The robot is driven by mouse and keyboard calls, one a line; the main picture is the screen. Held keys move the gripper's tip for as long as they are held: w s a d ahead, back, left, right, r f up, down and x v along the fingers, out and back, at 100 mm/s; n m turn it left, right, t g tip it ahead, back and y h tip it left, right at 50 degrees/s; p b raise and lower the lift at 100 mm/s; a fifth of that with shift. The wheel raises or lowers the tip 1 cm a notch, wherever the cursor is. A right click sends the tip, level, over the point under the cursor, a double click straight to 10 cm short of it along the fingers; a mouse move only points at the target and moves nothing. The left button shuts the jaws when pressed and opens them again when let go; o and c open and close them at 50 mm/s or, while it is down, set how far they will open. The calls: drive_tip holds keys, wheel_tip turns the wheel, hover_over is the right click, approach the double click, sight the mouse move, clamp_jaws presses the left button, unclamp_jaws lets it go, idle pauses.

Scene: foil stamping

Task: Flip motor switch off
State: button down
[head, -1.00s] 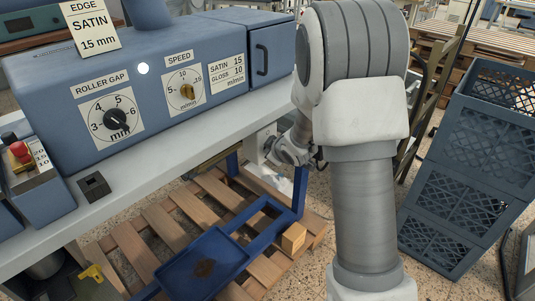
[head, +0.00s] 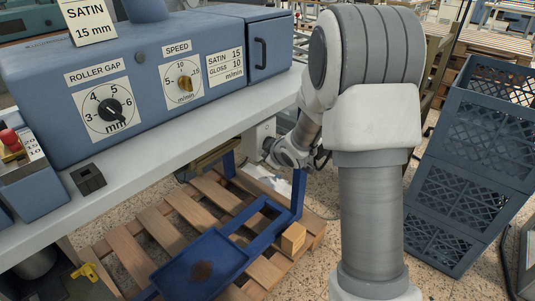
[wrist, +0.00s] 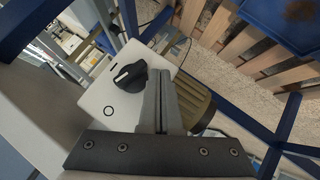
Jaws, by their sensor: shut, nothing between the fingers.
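The motor switch is a black rotary knob (wrist: 130,75) on a pale box (wrist: 100,98) in the wrist view. A white line marks the knob's left part, and a round O is printed on the box below it. My gripper (wrist: 161,76) is shut and empty, its fingers just right of the knob; I cannot tell whether they touch it. In the head view the pale box (head: 264,131) shows under the bench, partly hidden by my wrist. The knob and my fingertips are not clearly visible there.
A ribbed motor body (wrist: 194,102) lies right of my fingers. The bench (head: 190,125) carries the blue machine (head: 210,45), whose small round lamp (head: 139,57) is dark. Blue frame bars, a wooden pallet (head: 155,222) and a blue tray (head: 200,265) are below. Blue crates (head: 465,190) stand at right.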

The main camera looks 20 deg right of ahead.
drive_tip(key=shift+w+d+r, duration=0.1)
drive_tip(key=shift+w+d+r+p, duration=0.35)
drive_tip(key=shift+d+p, duration=0.2)
drive_tip(key=shift+p, duration=0.3)
